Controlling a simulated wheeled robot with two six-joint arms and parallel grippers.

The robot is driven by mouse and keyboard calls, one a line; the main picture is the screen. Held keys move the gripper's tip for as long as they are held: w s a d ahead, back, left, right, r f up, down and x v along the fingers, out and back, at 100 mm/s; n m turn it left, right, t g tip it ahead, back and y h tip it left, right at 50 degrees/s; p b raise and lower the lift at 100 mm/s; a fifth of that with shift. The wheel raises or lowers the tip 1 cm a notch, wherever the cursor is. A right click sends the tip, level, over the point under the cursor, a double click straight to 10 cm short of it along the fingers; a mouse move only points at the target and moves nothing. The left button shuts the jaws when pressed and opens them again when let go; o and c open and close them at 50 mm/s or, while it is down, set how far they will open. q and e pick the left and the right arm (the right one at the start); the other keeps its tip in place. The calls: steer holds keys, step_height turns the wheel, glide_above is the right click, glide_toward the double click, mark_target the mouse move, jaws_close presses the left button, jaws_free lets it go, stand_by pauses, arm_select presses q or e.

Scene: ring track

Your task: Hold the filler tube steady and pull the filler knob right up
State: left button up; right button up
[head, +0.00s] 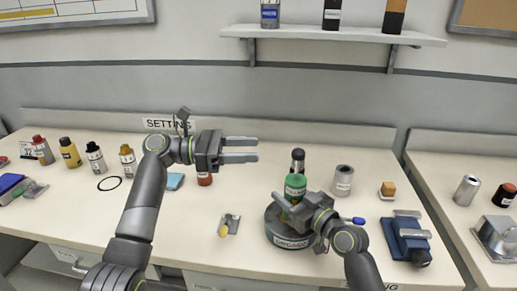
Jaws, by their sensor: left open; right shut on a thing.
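The filler tube (295,184) is green and stands upright on a dark round base (287,240) with a label on its front. The filler knob (298,154) is dark with a pale band and sits at the top of the tube. My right gripper (284,207) is shut on the lower part of the filler tube, and its body hides some of the tube and base. My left gripper (256,149) is open and empty. Its fingers point right, left of the knob at about its height in the picture, with a gap between them.
A red jar (204,178) is below my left gripper. Several bottles stand at the left. A small metal piece (229,225) lies in front.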

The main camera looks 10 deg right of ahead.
stand_by(0.3)
steer(key=o, duration=1.2)
